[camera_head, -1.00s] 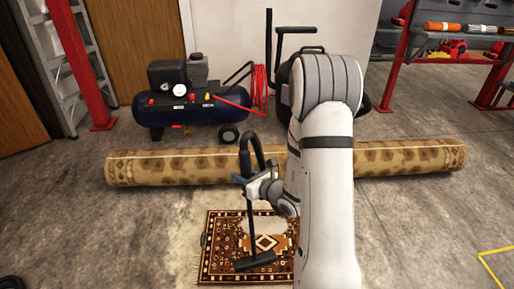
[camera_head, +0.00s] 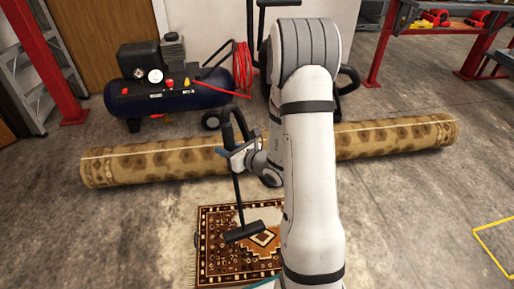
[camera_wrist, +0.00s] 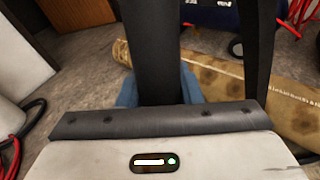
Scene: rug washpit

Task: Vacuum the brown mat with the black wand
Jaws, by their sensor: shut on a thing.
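My gripper (camera_head: 237,154) is shut on the wand's tube, well above the mat. In the wrist view the black tube (camera_wrist: 155,50) passes between the blue fingers (camera_wrist: 158,95). A curved black hose loops from the wand's top.
A rolled tan rug (camera_head: 150,164) lies across the floor just behind the mat. A blue compressor (camera_head: 165,98) with a red hose stands beyond it, near a dark wheeled machine (camera_head: 347,80) partly hidden by my arm. Floor left of the mat is clear.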

